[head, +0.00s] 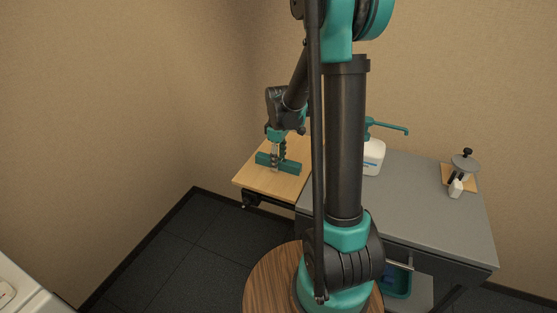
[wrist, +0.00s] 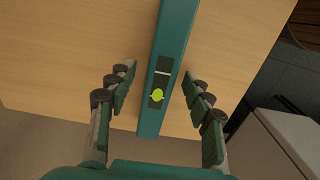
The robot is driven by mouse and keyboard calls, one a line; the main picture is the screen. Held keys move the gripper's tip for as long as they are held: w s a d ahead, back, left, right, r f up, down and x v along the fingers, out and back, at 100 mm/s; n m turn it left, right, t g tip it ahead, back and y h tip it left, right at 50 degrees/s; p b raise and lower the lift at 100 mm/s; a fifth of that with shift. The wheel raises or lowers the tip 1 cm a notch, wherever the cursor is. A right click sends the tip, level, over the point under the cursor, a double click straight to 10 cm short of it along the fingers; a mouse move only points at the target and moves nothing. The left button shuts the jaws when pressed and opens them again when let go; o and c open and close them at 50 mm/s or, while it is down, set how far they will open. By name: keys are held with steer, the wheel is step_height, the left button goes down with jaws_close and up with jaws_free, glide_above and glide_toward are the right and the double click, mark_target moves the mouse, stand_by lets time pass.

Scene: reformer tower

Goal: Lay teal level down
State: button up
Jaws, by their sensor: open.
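The teal level (head: 279,163) is a long bar lying on the light wooden board in the head view. It also shows in the wrist view (wrist: 172,58), running from the top edge down between my fingers, with a dark window and a yellow-green vial on its upper face. My gripper (head: 278,157) is over the level from above. In the wrist view my gripper (wrist: 163,92) is open, with one finger on each side of the level and a gap on both sides. The level's far end is cut off in the wrist view.
The wooden board (head: 252,178) adjoins a grey bench top (head: 415,190). A white jug (head: 373,158) with a teal pump stands behind my arm. A small stand (head: 463,165) and a white bottle (head: 456,188) are at the right. Bare wood lies around the level.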

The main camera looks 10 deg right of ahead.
stand_by(0.3)
steer(key=shift+r, duration=3.5)
steer(key=shift+r, duration=0.1)
step_height(320, 180, up, 4)
steer(key=shift+f, duration=0.1)
steer(key=s+d+f+m+t, duration=0.1)
steer(key=s+f+m, duration=0.2)
steer(key=s, duration=0.3)
steer(key=s+d+f+m+t, duration=0.1)
steer(key=s+f+m, duration=0.2)
steer(key=s, duration=0.4)
steer(key=s+d+f+m+t, duration=0.2)
steer(key=s+f+m, duration=0.1)
steer(key=s+m, duration=0.2)
steer(key=shift+s+f, duration=0.2)
steer(key=shift+s, duration=0.8)
